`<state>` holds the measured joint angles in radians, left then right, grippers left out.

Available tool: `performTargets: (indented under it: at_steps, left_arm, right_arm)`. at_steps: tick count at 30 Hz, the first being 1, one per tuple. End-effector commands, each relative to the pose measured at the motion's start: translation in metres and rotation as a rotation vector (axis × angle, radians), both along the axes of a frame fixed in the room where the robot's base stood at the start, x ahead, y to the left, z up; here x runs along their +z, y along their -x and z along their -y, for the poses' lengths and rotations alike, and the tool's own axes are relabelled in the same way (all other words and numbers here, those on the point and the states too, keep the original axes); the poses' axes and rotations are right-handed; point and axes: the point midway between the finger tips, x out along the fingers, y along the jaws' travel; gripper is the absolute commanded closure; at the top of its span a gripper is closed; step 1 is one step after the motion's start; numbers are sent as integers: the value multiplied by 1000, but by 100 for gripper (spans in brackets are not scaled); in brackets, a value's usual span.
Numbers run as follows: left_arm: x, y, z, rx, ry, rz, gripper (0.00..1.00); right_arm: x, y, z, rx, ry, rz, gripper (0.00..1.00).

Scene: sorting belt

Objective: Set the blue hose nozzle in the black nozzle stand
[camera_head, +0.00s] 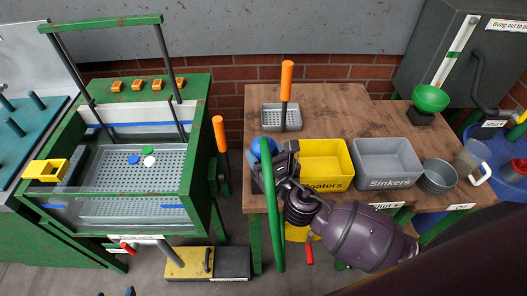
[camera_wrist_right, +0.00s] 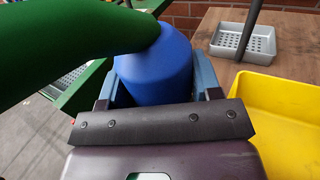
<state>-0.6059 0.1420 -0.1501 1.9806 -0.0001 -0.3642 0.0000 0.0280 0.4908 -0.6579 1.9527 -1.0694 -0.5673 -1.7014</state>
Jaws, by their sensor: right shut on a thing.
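The blue hose nozzle (camera_head: 254,147) is at the left front corner of the wooden table, with the green hose (camera_head: 276,230) hanging down beside it. My right gripper (camera_head: 268,158) is shut on the nozzle. In the right wrist view, the blue nozzle (camera_wrist_right: 155,72) sits between the fingers, with the thick green hose (camera_wrist_right: 65,45) crossing its top left. I cannot make out the black nozzle stand; my gripper and the hose cover that corner. Two dark tips at the bottom edge look like my left gripper (camera_head: 115,292), spread apart and empty.
A yellow bin (camera_head: 323,143) and a grey bin (camera_head: 386,182) marked Sinkers stand right of my gripper. Behind is a grey perforated tray (camera_head: 270,114) with an orange-handled tool (camera_head: 286,80). The left tank (camera_head: 100,212) has a green frame.

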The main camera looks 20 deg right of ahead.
Motion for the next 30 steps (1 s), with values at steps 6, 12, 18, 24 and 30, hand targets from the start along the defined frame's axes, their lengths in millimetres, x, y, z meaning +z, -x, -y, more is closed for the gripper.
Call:
performTargets:
  at_steps: [6,12,18,24,30]
  left_arm:
    - [-1,0,0,0,0,0,36]
    - [-3,0,0,0,0,-2,36]
    - [-5,1,0,0,0,-3,36]
    - [-7,1,0,0,0,-5,36]
    - [-9,1,0,0,0,-6,36]
  right_arm:
    - [-1,0,0,0,0,1,59]
    - [-3,0,0,0,-1,1,59]
    - [-5,0,0,0,-1,1,59]
    - [-8,0,0,0,-1,1,59]
    - [-10,0,0,0,-1,1,59]
